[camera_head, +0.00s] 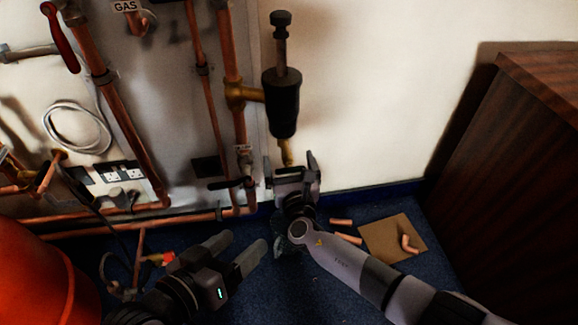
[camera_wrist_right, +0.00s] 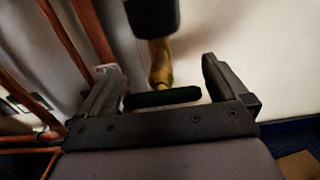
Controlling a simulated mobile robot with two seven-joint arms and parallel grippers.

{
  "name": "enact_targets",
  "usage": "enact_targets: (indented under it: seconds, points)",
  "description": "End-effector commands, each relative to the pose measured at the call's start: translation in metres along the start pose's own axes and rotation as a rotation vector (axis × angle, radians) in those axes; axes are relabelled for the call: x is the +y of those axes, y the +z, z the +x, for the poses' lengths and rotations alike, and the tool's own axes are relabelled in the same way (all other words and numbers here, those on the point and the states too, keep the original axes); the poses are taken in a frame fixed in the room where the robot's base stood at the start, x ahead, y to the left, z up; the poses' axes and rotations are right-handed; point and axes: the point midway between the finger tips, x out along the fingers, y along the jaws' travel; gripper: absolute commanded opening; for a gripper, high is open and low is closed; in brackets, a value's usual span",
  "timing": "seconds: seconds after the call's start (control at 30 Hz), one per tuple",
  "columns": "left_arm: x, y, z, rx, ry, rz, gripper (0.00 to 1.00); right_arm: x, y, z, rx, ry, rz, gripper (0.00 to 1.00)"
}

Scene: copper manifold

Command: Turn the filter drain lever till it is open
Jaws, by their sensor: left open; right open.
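The filter (camera_head: 281,105) is a black cylinder on a brass side fitting, with a brass drain outlet (camera_head: 286,154) below it. The right wrist view shows this brass outlet (camera_wrist_right: 160,62) with the dark drain lever (camera_wrist_right: 162,97) at its lower end. The lever lies crosswise, roughly level in that picture. My right gripper (camera_head: 290,163) is open under the filter, its fingers on either side of the outlet and lever. I see gaps at both lever ends; contact with the palm side cannot be told. My left gripper (camera_head: 243,242) is open and empty, low and left of the right one.
Copper pipes (camera_head: 237,130) run up the wall left of the filter, one with another black lever (camera_head: 226,183). A red bucket (camera_head: 30,275) stands at lower left. A brown cabinet (camera_head: 520,170) is at right. Pipe pieces and a brown sheet (camera_head: 385,245) lie on the blue floor.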

Motion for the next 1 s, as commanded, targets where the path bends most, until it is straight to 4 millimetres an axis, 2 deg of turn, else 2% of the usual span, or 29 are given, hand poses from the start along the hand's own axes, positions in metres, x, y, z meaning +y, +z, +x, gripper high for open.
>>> enact_targets:
  seconds: [0.3, 0.33, 0.47, 0.5, 0.77, 1.0]
  points:
    - [0.0015, -0.0007, 0.0009, 0.003, 0.008, -0.006, 0.69, -0.0002, 0.0005, 0.0034, 0.000, -0.001, 0.001, 1.00]
    - [0.0015, -0.0007, 0.0009, 0.003, 0.008, -0.006, 0.69, -0.0003, 0.0005, 0.0033, 0.000, -0.001, 0.001, 0.94]
    - [0.0016, -0.0008, 0.0009, 0.004, 0.008, -0.006, 0.69, -0.0003, 0.0004, 0.0032, 0.000, -0.001, 0.001, 0.51]
    - [0.0016, -0.0008, 0.0009, 0.004, 0.008, -0.006, 0.69, -0.0002, 0.0003, 0.0032, 0.000, -0.001, 0.001, 0.49]
    - [0.0016, -0.0016, 0.0006, 0.004, 0.006, -0.004, 0.69, 0.0000, 0.0003, 0.0030, 0.001, 0.000, -0.022, 0.49]
    - [0.0009, -0.0045, -0.0006, 0.004, -0.002, 0.007, 0.69, 0.0007, 0.0002, 0.0027, 0.002, 0.000, -0.141, 0.49]
